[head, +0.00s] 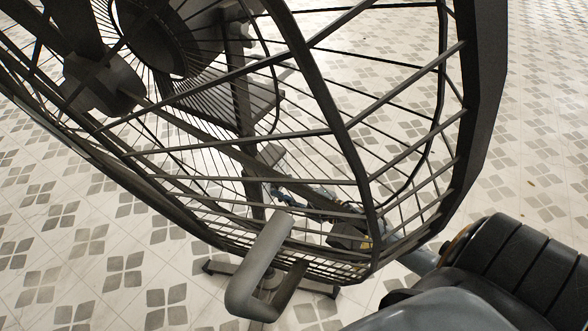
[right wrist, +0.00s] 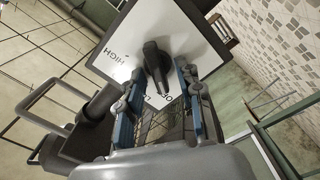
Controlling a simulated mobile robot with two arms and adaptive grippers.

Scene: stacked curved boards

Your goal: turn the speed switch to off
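The speed switch (right wrist: 156,65) is a black knob on a white, dark-edged panel (right wrist: 195,25) in the right wrist view. The word HIGH shows left of the knob. Other lettering below it is partly covered, so I cannot read it fully. My right gripper (right wrist: 160,74) is open, with one blue-and-grey finger on each side of the knob's lower end. I cannot tell whether either finger touches it. In the head view my right gripper (head: 293,196) shows only in part, behind the fan cage. The switch cannot be made out there. My left gripper is not in view.
A large dark fan cage (head: 340,125) fills much of the head view, between the camera and my right gripper. A grey bent handle (head: 262,268) sticks out from its lower edge. Patterned tile floor (head: 70,250) lies open at the lower left.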

